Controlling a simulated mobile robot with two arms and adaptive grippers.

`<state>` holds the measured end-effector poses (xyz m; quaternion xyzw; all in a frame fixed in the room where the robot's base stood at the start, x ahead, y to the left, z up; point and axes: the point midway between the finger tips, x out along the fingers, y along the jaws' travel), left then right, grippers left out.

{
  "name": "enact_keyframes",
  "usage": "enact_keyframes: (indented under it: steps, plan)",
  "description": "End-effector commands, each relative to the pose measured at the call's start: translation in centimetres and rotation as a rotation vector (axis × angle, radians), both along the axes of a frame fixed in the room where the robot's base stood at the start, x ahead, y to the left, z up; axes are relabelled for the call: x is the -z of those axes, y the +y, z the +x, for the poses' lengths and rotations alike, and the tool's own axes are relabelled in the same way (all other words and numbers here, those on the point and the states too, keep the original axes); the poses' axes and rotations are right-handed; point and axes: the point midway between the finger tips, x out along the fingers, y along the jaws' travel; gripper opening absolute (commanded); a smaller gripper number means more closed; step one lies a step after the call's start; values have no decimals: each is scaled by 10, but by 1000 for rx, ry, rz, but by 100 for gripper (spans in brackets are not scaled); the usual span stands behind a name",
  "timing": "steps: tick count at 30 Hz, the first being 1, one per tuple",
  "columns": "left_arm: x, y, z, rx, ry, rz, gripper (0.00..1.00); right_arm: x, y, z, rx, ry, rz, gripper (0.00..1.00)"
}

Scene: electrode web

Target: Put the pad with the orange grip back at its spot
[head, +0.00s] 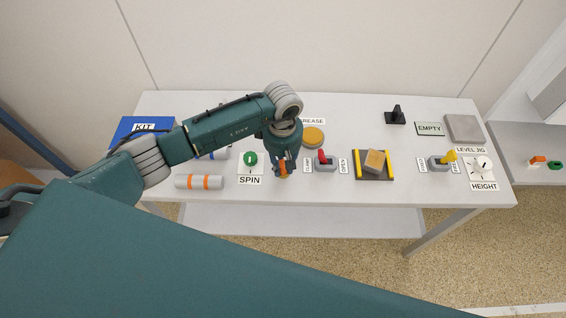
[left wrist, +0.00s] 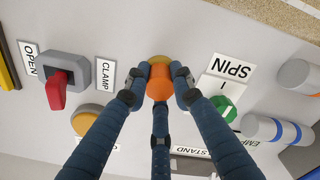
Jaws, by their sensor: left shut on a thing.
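The pad with the orange grip (left wrist: 159,86) is held between the fingers of my left gripper (left wrist: 161,82). The orange grip faces the left wrist camera, and a yellowish pad edge shows beyond it. In the head view my left gripper (head: 283,168) points down between the SPIN dial (head: 250,159) and the red lever (head: 322,157). There the pad is mostly hidden by the fingers. I cannot tell whether it touches the table. My right gripper is not in view.
A dark tray (head: 374,178) with yellow rails holds a tan block (head: 374,161). A grey, orange-banded cylinder (head: 199,182) lies left. A blue KIT mat (head: 123,133) is at the back left. The table's (head: 350,112) back middle is clear.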

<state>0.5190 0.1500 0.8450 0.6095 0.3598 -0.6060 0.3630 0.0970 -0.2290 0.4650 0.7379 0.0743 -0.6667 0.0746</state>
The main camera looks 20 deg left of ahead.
Motion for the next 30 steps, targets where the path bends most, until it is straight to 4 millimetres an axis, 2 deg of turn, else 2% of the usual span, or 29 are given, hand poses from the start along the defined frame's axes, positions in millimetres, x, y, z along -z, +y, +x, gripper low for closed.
enact_keyframes:
  steps: [5,10,11,13,14,22,25,26,30]
  plan:
    - [0,0,0,0,-2,-1,0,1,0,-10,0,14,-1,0]
    - [4,0,1,0,-2,0,0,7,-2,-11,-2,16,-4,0]
    - [4,0,1,0,-2,0,25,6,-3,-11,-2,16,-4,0]
    - [2,0,1,0,-2,-1,39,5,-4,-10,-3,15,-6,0]
    - [2,0,1,0,-2,-1,42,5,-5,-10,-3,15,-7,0]
    - [2,0,0,0,-1,0,42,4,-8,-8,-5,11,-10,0]
    - [-4,-1,0,0,0,-1,42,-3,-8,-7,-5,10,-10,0]
    - [-4,0,1,1,-4,-2,42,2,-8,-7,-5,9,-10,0]
    - [-26,0,2,2,-8,0,42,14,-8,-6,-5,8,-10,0]
